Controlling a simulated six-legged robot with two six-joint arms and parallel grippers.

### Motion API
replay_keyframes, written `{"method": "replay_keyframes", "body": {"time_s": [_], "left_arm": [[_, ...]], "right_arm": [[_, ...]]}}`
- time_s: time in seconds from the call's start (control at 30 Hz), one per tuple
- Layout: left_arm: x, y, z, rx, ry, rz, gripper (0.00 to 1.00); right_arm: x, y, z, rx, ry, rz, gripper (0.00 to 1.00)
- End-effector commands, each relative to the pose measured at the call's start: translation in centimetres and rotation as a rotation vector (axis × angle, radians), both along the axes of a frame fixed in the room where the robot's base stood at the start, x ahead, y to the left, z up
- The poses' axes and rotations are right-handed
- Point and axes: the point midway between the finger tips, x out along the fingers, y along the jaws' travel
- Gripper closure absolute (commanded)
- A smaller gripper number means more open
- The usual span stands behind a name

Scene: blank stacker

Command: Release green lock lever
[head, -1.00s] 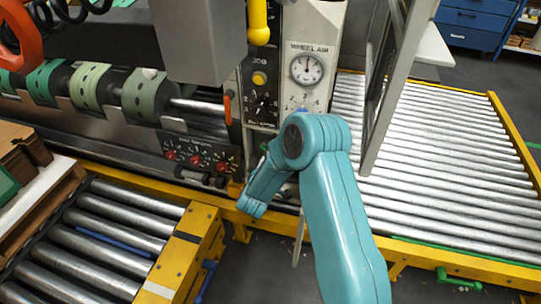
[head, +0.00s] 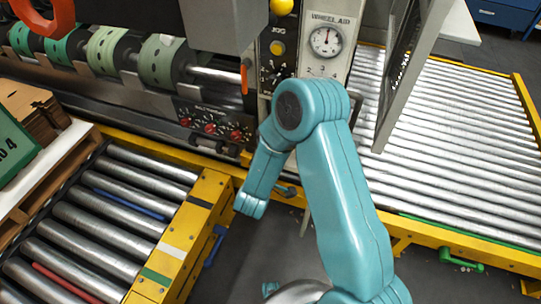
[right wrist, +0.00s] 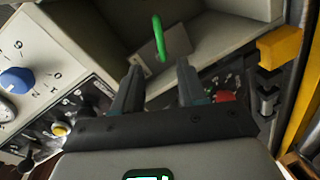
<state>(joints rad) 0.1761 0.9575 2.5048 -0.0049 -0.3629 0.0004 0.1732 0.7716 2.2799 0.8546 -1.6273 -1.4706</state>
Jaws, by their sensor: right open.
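In the right wrist view a slim green lever (right wrist: 159,38) stands upright against a pale grey recess. My right gripper (right wrist: 159,78) is open and empty, its two dark fingers pointing toward the lever. The lever's lower end shows just beyond and between the fingertips, apparently not touched by them. In the head view my teal right arm reaches toward the machine's control panel; the gripper and this lever are hidden there. Another green handle (head: 461,260) sits low on the front of the right roller conveyor. My left gripper is not in view.
The control panel (head: 325,50) has a gauge and knobs; a blue knob (right wrist: 18,79) is at the wrist view's left. A yellow bar (right wrist: 280,46) is at its right. Roller conveyors (head: 120,215) stand left and right (head: 450,130). Bare floor (head: 255,245) lies between them.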

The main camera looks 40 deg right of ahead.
Motion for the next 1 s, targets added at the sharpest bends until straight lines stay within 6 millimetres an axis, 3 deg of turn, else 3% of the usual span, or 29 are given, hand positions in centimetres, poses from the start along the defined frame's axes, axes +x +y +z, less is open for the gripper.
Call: {"method": "replay_keyframes", "body": {"time_s": [0.1, 0.3, 1.0], "left_arm": [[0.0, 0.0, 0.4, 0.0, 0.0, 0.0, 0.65], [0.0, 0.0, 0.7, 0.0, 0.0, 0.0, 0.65], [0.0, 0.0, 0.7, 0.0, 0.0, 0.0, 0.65]], "right_arm": [[-1.3, 2.5, 0.6, -0.001, 0.003, 0.006, 0.59], [-2.8, 4.7, 1.0, 0.0, 0.001, 0.002, 0.59], [-3.2, 5.2, 1.1, -0.001, 0.0, -0.001, 0.59]]}}
